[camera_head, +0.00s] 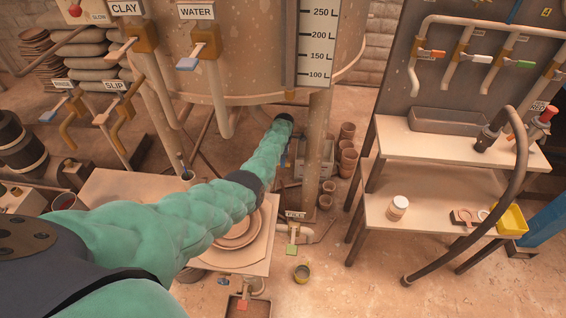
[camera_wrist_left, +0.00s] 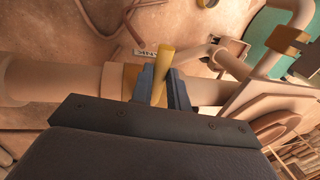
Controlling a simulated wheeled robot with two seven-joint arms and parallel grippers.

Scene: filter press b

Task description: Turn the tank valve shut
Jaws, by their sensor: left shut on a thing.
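The tank (camera_head: 255,50) is a large beige vessel at the top of the head view, with a level scale on its front. My left arm reaches under it, and its gripper (camera_head: 284,120) is at the tank's lower edge. In the left wrist view the gripper (camera_wrist_left: 159,86) is shut on a yellow valve lever (camera_wrist_left: 165,60) mounted on a thick beige pipe (camera_wrist_left: 73,80). The lever stands between the two dark fingers, slightly tilted. A small label (camera_wrist_left: 144,52) beside it is too small to read. In the head view the lever is hidden. My right gripper is not in view.
Levers labelled CLAY (camera_head: 145,36) and WATER (camera_head: 206,38) hang at the tank's left. A green-handled valve (camera_head: 292,240) stands low in the middle. A bench (camera_head: 450,200) with hoses is at right.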

